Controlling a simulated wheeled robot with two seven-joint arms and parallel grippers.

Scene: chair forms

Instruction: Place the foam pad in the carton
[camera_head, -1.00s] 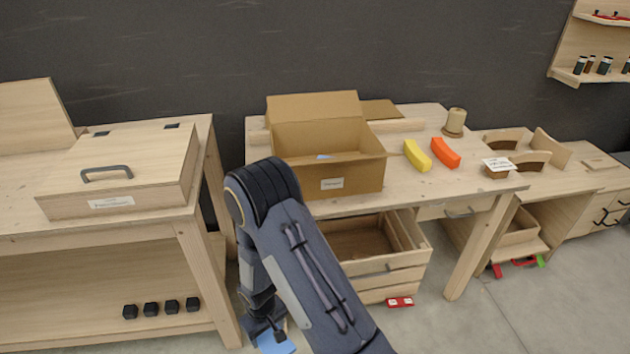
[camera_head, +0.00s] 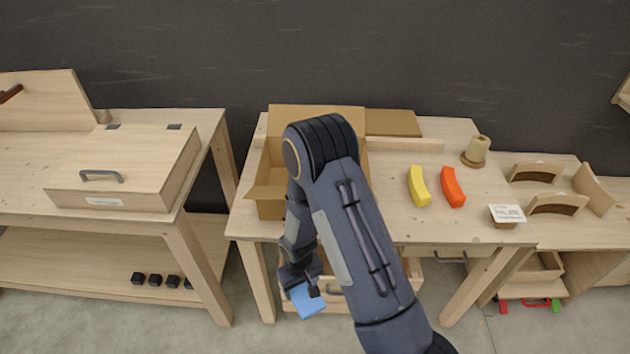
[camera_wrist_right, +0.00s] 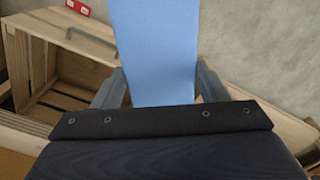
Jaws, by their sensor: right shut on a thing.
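The blue foam pad (camera_head: 308,300) is held by my right gripper (camera_head: 300,286), low in front of the workbench's front edge. In the right wrist view the foam pad (camera_wrist_right: 158,50) sits between the two fingers of the gripper (camera_wrist_right: 152,88), which is shut on it. The cardboard carton (camera_head: 270,192) stands open on the workbench, above and behind the gripper. My right arm covers much of the carton's middle and right side, and its inside is mostly hidden. My left gripper is not in view.
A wooden crate (camera_wrist_right: 80,42) is below the workbench (camera_head: 400,222), beside the pad in the wrist view. A lidded wooden box (camera_head: 125,170) stands on the left table.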

